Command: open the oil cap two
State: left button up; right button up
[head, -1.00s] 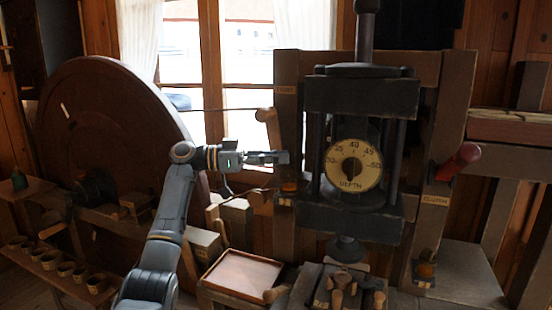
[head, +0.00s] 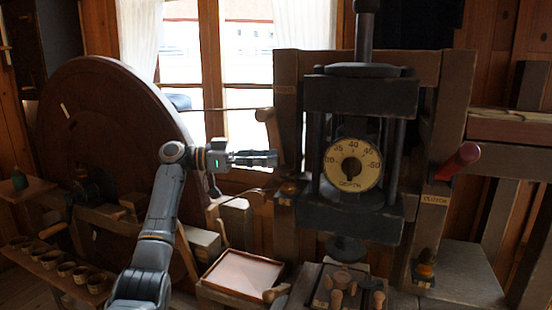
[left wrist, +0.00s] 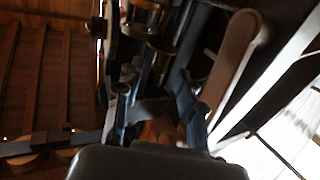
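Two small amber oil cups with dark caps show in the head view. One oil cup (head: 288,190) is on the left post of the press, and the other (head: 425,268) is low on the right post. I cannot tell which the task calls two. My left gripper (head: 270,158) is left of and above the left cup, apart from it, its fingers toward the press. In the left wrist view, its fingers (left wrist: 155,98) stand apart with nothing clearly held between them. A brass-rimmed cup-like fitting (left wrist: 146,16) shows beyond them at the top. My right gripper is out of view.
The press has a round depth dial (head: 352,165) and a red-tipped lever (head: 460,160). A wooden handle (head: 268,125) stands close above my left gripper. A large wheel (head: 105,140) is at left. A shallow tray (head: 242,272) and wooden-handled tools (head: 345,285) sit below.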

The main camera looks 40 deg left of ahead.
pick_arm(q)
jog(key=v, duration=0.9)
jog(key=shift+a, duration=0.2)
